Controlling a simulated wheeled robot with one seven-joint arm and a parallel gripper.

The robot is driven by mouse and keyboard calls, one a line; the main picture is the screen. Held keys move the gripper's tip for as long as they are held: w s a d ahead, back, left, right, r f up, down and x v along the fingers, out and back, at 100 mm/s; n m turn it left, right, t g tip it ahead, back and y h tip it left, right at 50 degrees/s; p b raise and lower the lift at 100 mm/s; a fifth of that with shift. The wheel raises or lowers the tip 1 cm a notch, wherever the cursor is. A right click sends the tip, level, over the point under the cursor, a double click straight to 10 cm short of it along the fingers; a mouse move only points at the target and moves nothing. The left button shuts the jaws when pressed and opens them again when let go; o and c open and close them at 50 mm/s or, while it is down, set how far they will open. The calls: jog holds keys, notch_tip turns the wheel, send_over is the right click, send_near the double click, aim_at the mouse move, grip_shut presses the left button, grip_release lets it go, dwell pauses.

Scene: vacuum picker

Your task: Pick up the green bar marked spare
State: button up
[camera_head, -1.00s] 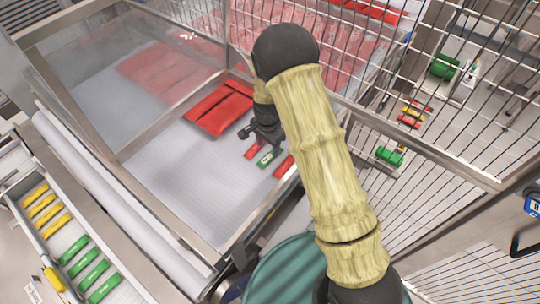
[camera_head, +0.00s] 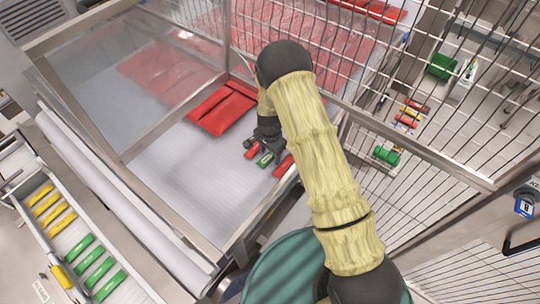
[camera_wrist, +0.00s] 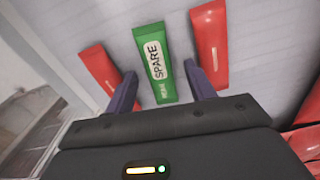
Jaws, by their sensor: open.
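The green bar (camera_wrist: 154,58) carries a white label reading SPARE and lies on the pale surface between two red bars. In the wrist view it lies between the two fingers of my gripper (camera_wrist: 157,88), which are spread apart, one on each side, not closed on it. In the head view the green bar (camera_head: 265,160) shows just below my gripper (camera_head: 264,143). One red bar (camera_wrist: 102,70) is left of it in the wrist view and another red bar (camera_wrist: 210,45) is right of it. I cannot tell how high the fingers are above the surface.
Red flat packs (camera_head: 221,108) lie on the same surface behind the bars. A metal frame and wire mesh (camera_head: 420,150) stand to the right. A tray (camera_head: 75,225) at lower left holds several yellow and green bars. The white surface left of the bars is clear.

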aim_at(270, 155)
jog(key=c, duration=1.1)
jog(key=shift+o, duration=0.2)
notch_tip(270, 155, up, 10)
jog(key=b, duration=0.3)
jog(key=shift+r, duration=0.1)
